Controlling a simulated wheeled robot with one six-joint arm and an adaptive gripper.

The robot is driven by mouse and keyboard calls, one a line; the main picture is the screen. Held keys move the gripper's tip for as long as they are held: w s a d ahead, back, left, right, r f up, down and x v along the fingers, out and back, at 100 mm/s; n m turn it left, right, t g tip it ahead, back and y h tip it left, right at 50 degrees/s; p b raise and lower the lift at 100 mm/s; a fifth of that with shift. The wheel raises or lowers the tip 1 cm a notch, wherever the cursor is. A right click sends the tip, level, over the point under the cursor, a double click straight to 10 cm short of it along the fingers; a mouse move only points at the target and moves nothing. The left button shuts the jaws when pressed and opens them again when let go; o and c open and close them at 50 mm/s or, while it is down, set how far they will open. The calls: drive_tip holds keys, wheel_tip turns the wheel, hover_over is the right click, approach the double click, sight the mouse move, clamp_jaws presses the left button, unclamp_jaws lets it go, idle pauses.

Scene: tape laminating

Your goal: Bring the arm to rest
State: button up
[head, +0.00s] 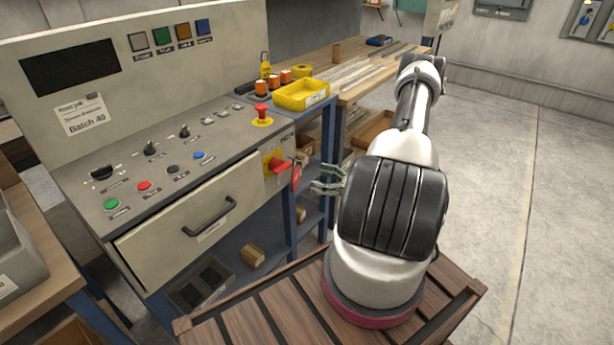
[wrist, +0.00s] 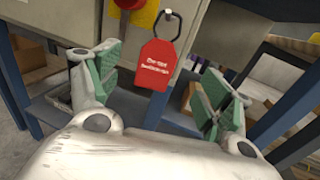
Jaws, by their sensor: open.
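My gripper (head: 328,180) is open and stands just right of the control cabinet's front, near the red switch. In the wrist view my gripper (wrist: 160,95) shows its two green-padded fingers spread wide with nothing between the pads. A red tag (wrist: 158,62) hangs from a dark shackle beyond the fingertips, apart from them. In the head view the red tag (head: 296,173) hangs beside the red rotary switch (head: 279,164) on its yellow plate. Most of my arm's forward links are hidden behind its upper part in the head view.
The control cabinet (head: 165,240) with a drawer handle stands at the left. A yellow tray (head: 302,94) sits on the blue-legged bench behind the gripper. Shelves with small boxes lie below. A wooden slatted platform (head: 270,310) is under my arm. The floor (head: 530,200) at the right is clear.

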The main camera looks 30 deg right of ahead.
drive_tip(key=s+a+f+n+g+y, duration=0.2)
drive_tip(key=s+g, duration=0.2)
drive_tip(key=s, duration=0.6)
drive_tip(key=s+a+r+n+g, duration=0.3)
drive_tip(key=s+r+n+g, duration=0.4)
drive_tip(key=r+g, duration=0.1)
drive_tip(key=s+r+n+g+h, duration=0.2)
drive_tip(key=r+n+g+h, duration=0.15)
drive_tip(key=r+n, duration=0.45)
drive_tip(key=s+r+n+g+h, duration=0.25)
drive_tip(key=r+n+h, duration=0.2)
drive_tip(key=r, duration=0.65)
drive_tip(key=a+r+n+t+h, duration=0.2)
drive_tip(key=a+r+n+t, duration=0.1)
drive_tip(key=r, duration=0.4)
drive_tip(key=s+a+r+n+t+h, duration=0.1)
drive_tip(key=a+r+n+t, duration=0.3)
drive_tip(key=r, duration=0.4)
drive_tip(key=shift+a+t+h, duration=0.3)
drive_tip(key=shift+a+h, duration=0.1)
drive_tip(key=shift+h, duration=0.3)
drive_tip(key=shift+n, duration=0.25)
drive_tip(key=shift+c, duration=0.3)
